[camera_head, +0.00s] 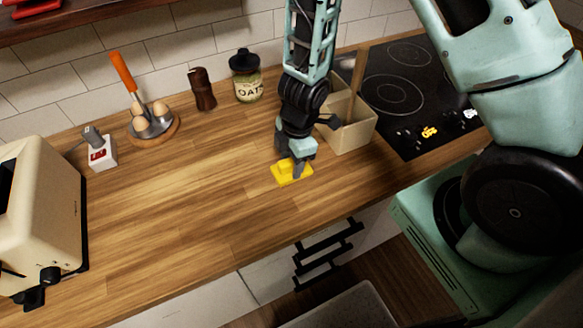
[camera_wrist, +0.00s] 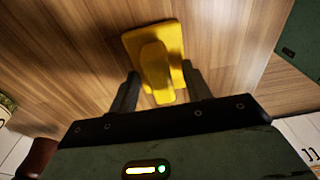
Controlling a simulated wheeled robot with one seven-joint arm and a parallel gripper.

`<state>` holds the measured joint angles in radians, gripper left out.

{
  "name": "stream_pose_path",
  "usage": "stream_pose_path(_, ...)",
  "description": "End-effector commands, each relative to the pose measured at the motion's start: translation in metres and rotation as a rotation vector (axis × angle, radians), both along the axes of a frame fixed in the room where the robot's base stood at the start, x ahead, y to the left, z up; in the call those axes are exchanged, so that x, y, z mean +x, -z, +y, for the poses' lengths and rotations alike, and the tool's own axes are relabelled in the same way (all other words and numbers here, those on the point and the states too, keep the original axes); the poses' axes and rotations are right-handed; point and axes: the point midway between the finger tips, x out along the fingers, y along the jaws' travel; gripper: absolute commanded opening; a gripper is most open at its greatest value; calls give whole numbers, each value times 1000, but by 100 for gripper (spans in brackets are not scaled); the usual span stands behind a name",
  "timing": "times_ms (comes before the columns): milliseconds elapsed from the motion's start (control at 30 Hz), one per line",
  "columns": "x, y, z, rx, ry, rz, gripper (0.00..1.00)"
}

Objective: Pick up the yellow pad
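The yellow pad (camera_head: 292,178) lies on the wooden counter near its front edge. In the wrist view the pad (camera_wrist: 135,42) shows a flat base with a raised grip on top. My gripper (camera_head: 290,165) points down at the pad from above. In the wrist view my gripper (camera_wrist: 159,72) is open, with one finger on each side of the raised grip. A narrow gap shows between the grip and each finger. I cannot tell exactly how high the fingertips are above the counter.
A beige open box (camera_head: 352,132) with a wooden utensil stands close behind and right of my gripper. The black hob (camera_head: 405,95) is farther right. An oats jar (camera_head: 246,80), a brown grinder (camera_head: 202,90) and an egg stand (camera_head: 153,128) line the back. A toaster (camera_head: 45,215) stands left. The middle counter is clear.

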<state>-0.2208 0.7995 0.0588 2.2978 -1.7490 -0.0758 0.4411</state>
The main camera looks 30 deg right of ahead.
Motion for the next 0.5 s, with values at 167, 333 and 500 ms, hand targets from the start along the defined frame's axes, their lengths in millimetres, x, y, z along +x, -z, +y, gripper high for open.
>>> stream_pose_path(167, 0, 0, 0, 0, 0, 0, 0)
stream_pose_path(333, 0, 0, 0, 0, 0, 0, 0)
stream_pose_path(500, 0, -4, 0, -1, -1, 0, 0)
